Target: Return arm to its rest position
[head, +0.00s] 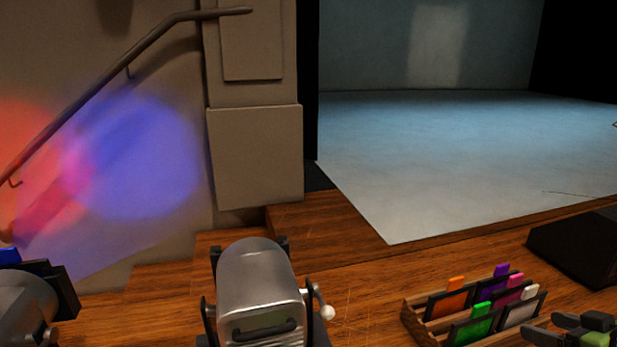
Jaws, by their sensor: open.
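My gripper (546,328) shows at the bottom right corner, dark grey with a green part behind its fingers. Its two fingers point left and are apart, with nothing seen between them. Only the front end of the arm is in view; the rest is cut off by the picture edge. The gripper is just right of a wooden rack (411,322) holding several dark-framed colour filters with orange, purple, pink, green and white tabs. I cannot tell how high the gripper is above the wooden surface.
A silver spotlight (258,282) stands at the bottom middle, with a white-tipped knob on its right. Another lamp (22,308) with a blue-tabbed frame is at the left edge. A black wedge-shaped box (580,248) sits at right. Wood between spotlight and rack is clear.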

